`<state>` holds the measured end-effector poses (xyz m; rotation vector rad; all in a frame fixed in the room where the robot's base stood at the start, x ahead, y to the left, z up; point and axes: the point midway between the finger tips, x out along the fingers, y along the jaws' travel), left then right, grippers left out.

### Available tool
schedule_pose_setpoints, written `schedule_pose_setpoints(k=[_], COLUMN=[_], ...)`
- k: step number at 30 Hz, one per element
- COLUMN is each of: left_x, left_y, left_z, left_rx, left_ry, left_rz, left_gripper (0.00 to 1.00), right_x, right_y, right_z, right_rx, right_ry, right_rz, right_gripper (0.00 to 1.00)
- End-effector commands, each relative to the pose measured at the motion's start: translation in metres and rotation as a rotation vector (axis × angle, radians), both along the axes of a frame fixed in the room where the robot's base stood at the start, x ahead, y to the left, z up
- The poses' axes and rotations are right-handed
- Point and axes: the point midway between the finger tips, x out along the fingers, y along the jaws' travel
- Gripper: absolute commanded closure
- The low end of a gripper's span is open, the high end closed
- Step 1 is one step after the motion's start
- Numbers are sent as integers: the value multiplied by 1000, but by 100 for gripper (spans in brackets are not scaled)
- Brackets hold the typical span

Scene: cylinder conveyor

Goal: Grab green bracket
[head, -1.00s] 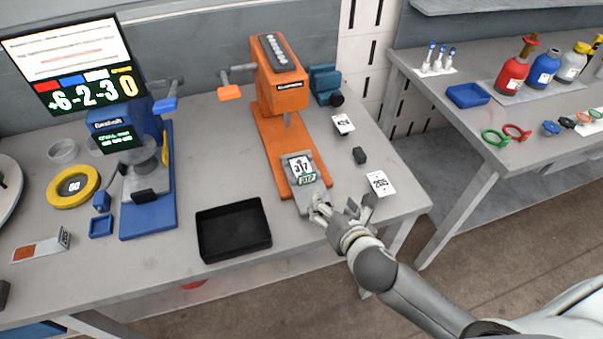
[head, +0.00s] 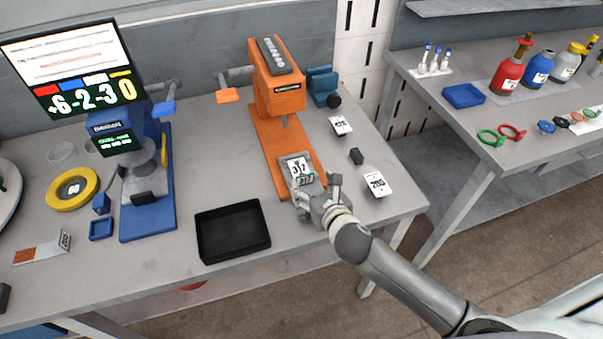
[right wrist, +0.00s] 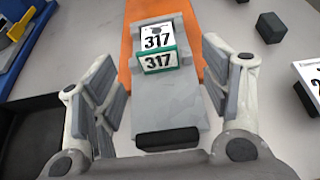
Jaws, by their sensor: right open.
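The green bracket (right wrist: 158,61) is a small green-framed piece with a white 317 label, standing on the grey fixture of the orange press, in front of a white 317 card (right wrist: 157,36). In the head view the green bracket (head: 306,180) is partly covered by my right gripper (head: 316,192). In the right wrist view my right gripper (right wrist: 160,98) is open and empty, its fingers on either side of the grey fixture (right wrist: 167,105), with the bracket ahead between them. My left gripper is not in view.
The orange press (head: 279,90) rises behind the bracket. A black tray (head: 233,256) lies to the left and a dark block (head: 357,156) to the right. White number cards (head: 377,184) lie on the right. A blue press (head: 140,170) stands at the left.

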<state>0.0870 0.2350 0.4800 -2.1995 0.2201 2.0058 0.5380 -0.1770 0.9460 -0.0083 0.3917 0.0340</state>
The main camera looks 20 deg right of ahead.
Motion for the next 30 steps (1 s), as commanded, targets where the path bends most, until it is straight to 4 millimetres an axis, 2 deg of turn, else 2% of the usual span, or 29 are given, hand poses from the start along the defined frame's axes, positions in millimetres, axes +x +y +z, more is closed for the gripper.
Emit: schedule_pose_setpoints(k=[9,20,23,30], left_x=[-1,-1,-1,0], left_y=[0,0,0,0], left_z=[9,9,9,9], left_rx=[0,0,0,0], left_ry=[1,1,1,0], left_rz=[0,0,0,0], left_gripper=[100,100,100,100], right_x=[34,41,40,40], right_y=[5,5,5,5], right_z=[-12,-15,-15,-15], right_rx=[3,2,2,2], right_ry=[1,1,1,1], right_rz=[-1,0,0,0], right_gripper=[30,30,41,72])
